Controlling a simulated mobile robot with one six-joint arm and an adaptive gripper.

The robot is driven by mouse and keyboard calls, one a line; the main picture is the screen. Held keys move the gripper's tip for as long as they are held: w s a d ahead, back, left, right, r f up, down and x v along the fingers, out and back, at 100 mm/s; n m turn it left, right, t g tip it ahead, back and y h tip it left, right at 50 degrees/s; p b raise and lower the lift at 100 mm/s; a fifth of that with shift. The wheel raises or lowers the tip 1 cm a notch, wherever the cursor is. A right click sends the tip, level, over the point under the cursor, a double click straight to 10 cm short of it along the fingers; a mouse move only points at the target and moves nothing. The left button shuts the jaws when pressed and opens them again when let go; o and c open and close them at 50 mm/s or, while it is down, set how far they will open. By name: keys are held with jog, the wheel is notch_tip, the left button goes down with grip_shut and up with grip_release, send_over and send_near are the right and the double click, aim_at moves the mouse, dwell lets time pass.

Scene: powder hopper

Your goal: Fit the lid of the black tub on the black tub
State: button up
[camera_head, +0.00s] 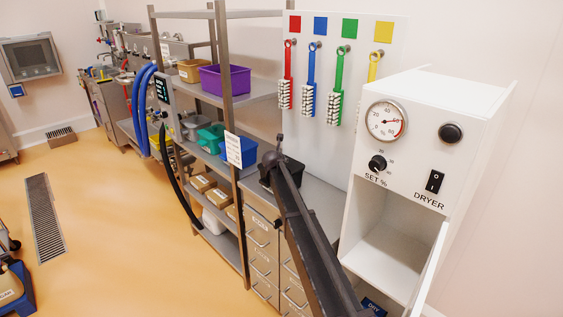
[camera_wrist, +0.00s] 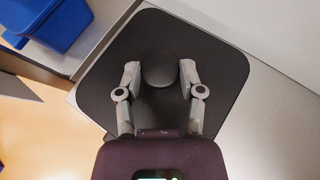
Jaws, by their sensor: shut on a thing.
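The lid of the black tub (camera_wrist: 215,55) is a dark square plate with rounded corners and a round knob in the middle. It fills the centre of the wrist view. My gripper (camera_wrist: 160,75) has its two grey fingers on either side of the knob and is shut on it. In the head view, a black tub-like shape (camera_head: 294,172) is on the grey counter beside the shelf rack, partly hidden by my dark arm. In the wrist view the lid hides whatever is under it, so I cannot tell whether it touches the tub.
A blue bin (camera_head: 240,151) stands on the rack just left of the black shape; it also shows in the wrist view (camera_wrist: 58,22). The white dryer (camera_head: 422,140), its door open, stands at the right. Brushes (camera_head: 335,105) hang on the wall panel behind.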

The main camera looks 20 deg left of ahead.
dwell(0.3)
jog(key=o, duration=1.2)
jog(key=shift+o, duration=0.2)
jog(key=shift+w, duration=0.15)
